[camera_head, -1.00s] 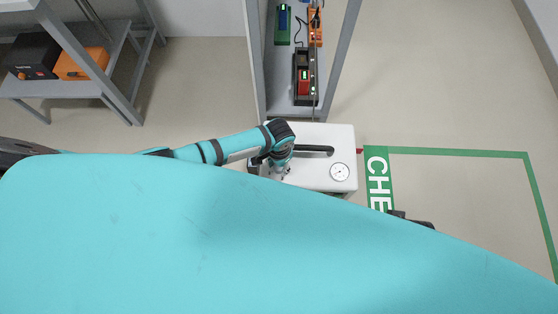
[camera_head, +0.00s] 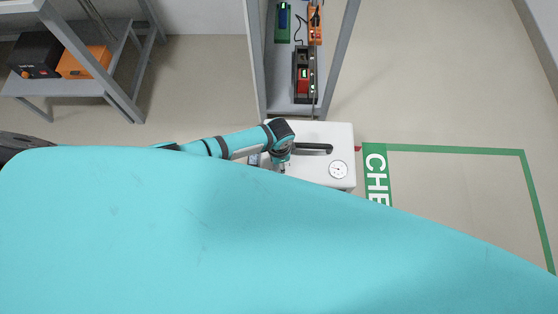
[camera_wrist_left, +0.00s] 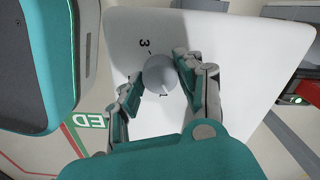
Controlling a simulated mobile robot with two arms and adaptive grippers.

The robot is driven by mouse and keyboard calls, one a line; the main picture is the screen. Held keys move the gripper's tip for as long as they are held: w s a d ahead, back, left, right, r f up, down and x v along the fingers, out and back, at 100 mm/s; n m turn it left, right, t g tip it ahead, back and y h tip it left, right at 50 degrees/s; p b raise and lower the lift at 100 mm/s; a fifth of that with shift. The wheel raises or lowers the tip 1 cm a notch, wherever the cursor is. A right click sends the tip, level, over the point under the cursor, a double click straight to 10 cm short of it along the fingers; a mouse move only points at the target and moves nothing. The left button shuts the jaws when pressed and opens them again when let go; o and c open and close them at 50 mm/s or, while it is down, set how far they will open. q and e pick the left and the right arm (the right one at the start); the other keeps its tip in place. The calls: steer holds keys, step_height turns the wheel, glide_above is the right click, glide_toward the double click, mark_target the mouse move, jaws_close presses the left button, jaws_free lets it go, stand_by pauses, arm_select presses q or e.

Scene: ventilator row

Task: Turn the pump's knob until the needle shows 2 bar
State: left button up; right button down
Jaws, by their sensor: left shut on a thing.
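The pump (camera_head: 313,133) is a white box with a dark carrying handle (camera_head: 315,147) on top and a round white gauge (camera_head: 338,169) at its right. The needle is too small to read. In the left wrist view, the grey round knob (camera_wrist_left: 158,75) sits on the pump's white face (camera_wrist_left: 230,60), with the digits 3 and 1 printed beside it. My left gripper (camera_wrist_left: 157,78) has one finger on each side of the knob and is shut on it. It also shows over the pump's left part in the head view (camera_head: 282,165). My right gripper is not in view.
A grey rack (camera_head: 285,108) with small devices stands behind the pump. A grey shelf (camera_head: 85,90) with a black and an orange box is at far left. A green floor outline (camera_head: 450,150) is at right, mostly clear. My turquoise body hides the foreground.

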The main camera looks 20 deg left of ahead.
arm_select(q)
steer(key=o, duration=1.1)
steer(key=shift+o, duration=0.2)
step_height(320, 180, up, 12)
stand_by(0.3)
